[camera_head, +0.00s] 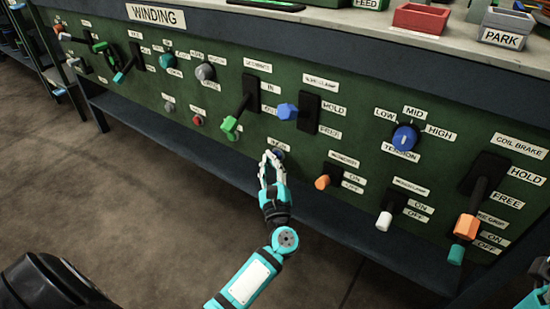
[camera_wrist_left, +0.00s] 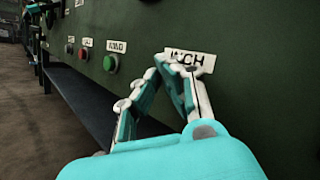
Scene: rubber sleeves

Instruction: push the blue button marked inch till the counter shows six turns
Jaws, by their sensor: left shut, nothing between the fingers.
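My left gripper (camera_head: 272,156) is shut and empty, with its fingertips at the lower part of the green panel. A small blue button (camera_head: 279,154) shows just behind the fingertips in the head view, mostly covered. I cannot tell whether the tips touch it or whether it is pressed in. The INCH label (camera_wrist_left: 190,60) is above the fingers in the left wrist view, partly covered by them. In that view the closed fingertips (camera_wrist_left: 168,58) hide the button. I cannot make out a turn counter.
A green-tipped lever (camera_head: 230,125) and a blue-tipped lever (camera_head: 288,111) stick out above my left gripper. An orange-tipped switch (camera_head: 323,182) is to its right. A red button (camera_wrist_left: 69,48) and green button (camera_wrist_left: 110,63) are to its left. The floor in front is clear.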

